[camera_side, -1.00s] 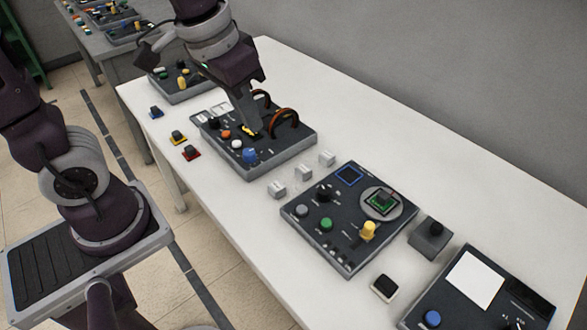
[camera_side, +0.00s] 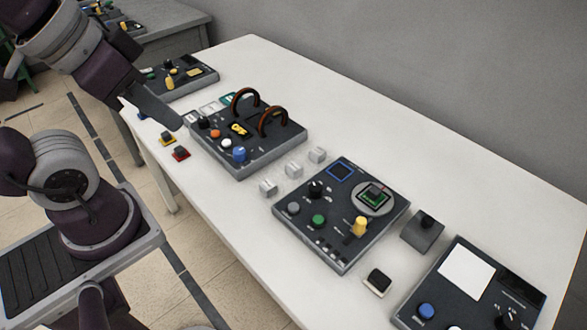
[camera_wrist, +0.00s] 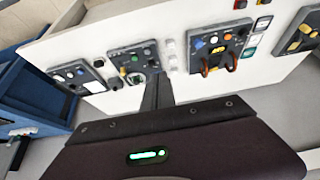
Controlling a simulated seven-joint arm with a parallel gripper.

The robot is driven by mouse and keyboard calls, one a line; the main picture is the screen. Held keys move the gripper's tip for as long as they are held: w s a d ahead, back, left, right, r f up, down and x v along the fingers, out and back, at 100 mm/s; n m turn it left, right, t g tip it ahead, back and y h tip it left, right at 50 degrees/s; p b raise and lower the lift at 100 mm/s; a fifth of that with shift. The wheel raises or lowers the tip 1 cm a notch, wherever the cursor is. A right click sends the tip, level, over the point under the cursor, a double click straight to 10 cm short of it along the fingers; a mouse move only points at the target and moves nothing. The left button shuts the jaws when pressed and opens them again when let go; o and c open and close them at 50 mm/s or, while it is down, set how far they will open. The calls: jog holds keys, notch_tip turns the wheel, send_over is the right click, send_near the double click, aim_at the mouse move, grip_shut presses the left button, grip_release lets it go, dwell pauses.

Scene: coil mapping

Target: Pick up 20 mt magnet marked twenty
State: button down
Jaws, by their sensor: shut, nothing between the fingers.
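Three small dark blocks on coloured bases lie along the table's near left edge in the side view: a red-based one (camera_side: 180,154), a yellow-based one (camera_side: 167,139) and a blue-based one (camera_side: 142,115), partly behind my arm. I cannot read any marking, so I cannot tell which is marked twenty. My gripper (camera_side: 180,125) is shut and empty, just above and beside these blocks, left of the coil panel (camera_side: 270,152). In the wrist view my shut fingers (camera_wrist: 157,90) point toward the table.
The coil panel carries two upright copper-brown rings (camera_side: 272,122), knobs and a yellow display. Several pale cubes (camera_side: 293,169) stand between it and the panel with a round stage (camera_side: 374,197). The table's back right is clear.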

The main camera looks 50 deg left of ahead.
jog(key=c, duration=2.2)
grip_release()
jog(key=c, duration=1)
grip_release()
jog(key=shift+o, duration=0.2)
jog(key=m+t+h, duration=0.2)
jog(key=m+t, duration=0.1)
jog(key=m, duration=0.3)
send_over(297, 164)
jog(key=s, duration=0.5)
notch_tip(297, 164, down, 25)
jog(key=f+n+t, duration=0.1)
jog(key=f, duration=0.1)
jog(key=d+f+n+t, duration=0.1)
jog(key=f, duration=0.1)
jog(key=shift+s+d+t+h, duration=0.15)
jog(key=shift+t+h, duration=0.15)
jog(key=shift+t, duration=0.1)
jog(key=s+a+n+t+y, duration=0.1)
jog(key=s+f+n+t, duration=0.1)
jog(key=n, duration=0.1)
jog(key=shift+s+a+f+y, duration=0.1)
jog(key=shift+a+f+y, duration=0.05)
jog(key=shift+a+y, duration=0.25)
jog(key=shift+n, duration=0.3)
jog(key=x, duration=0.7)
jog(key=shift+d, duration=0.1)
jog(key=shift+c, duration=0.3)
